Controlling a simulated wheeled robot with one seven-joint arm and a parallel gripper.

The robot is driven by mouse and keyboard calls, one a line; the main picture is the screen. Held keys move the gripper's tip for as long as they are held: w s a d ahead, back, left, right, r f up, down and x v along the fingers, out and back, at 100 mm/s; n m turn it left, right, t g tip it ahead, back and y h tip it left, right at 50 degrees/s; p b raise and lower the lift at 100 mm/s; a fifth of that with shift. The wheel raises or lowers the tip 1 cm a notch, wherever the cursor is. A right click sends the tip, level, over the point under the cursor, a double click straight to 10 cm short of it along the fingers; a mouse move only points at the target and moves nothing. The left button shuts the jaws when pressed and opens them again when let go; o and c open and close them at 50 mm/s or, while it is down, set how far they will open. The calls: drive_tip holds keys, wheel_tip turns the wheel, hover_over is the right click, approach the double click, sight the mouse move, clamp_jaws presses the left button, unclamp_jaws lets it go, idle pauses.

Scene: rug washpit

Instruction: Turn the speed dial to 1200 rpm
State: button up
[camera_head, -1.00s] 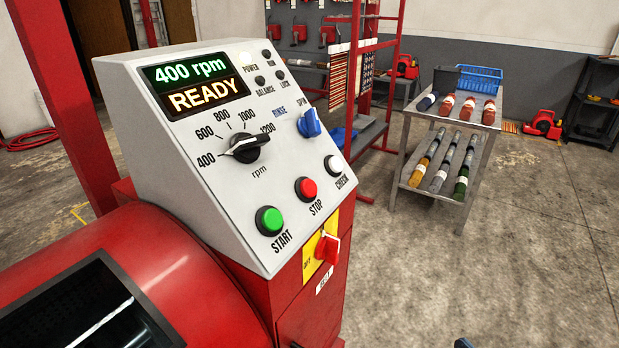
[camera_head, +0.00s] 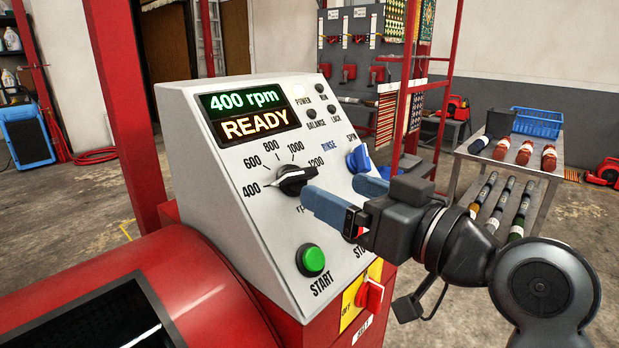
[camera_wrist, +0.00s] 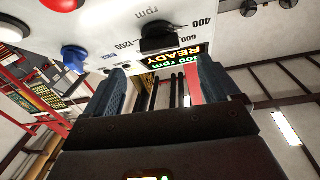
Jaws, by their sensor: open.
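The speed dial (camera_head: 295,180) is a black knob on the sloping grey control panel (camera_head: 233,190). Its white pointer is at 400. The scale around it runs 400, 600, 800, 1000, 1200. The display (camera_head: 250,113) reads "400 rpm" and "READY". My gripper (camera_head: 332,188) is open and empty, its two blue fingers pointing at the panel just right of the dial. In the wrist view the dial (camera_wrist: 160,38) shows upside down, beyond the open fingers and roughly between them. I see no contact there.
The blue RINSE/SPIN selector (camera_head: 358,158) sits right of the dial, close to my fingers. The green START button (camera_head: 312,260) is below; the STOP button is mostly hidden by my gripper. A red switch (camera_head: 370,296) is at the lower right. A trolley (camera_head: 545,165) stands behind.

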sight(305, 175)
drive_tip(key=x, duration=0.7)
drive_tip(key=shift+w+f, duration=0.1)
drive_tip(key=shift+c, duration=0.4)
drive_tip(key=c, duration=1)
drive_tip(key=shift+p, duration=0.3)
